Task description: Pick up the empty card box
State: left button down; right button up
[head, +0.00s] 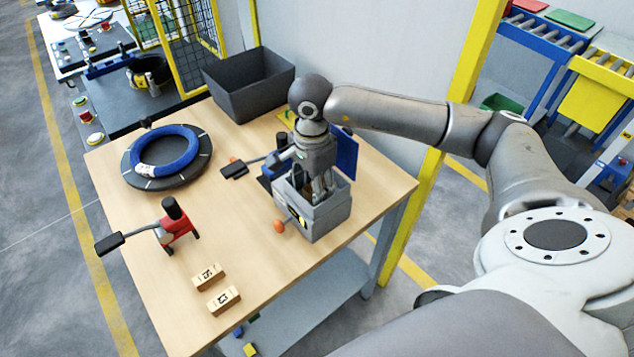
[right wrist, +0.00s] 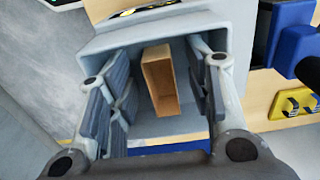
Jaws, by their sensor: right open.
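The small brown card box (right wrist: 168,92) stands inside a light grey bin in the right wrist view. Its open top shows no contents. The grey bin (head: 325,222) is on the right part of the wooden table in the head view, where the card box is hidden. My right gripper (head: 322,188) points down into this bin. Its fingers are apart, one pair on each side of the card box, with gaps between. My left gripper is not in view.
A blue ring (head: 178,148) lies on a dark round plate at the table's left. A large dark bin (head: 240,98) stands at the back. The table's middle is clear.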

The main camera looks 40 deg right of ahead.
jog(key=shift+f, duration=0.2)
jog(key=c, duration=0.8)
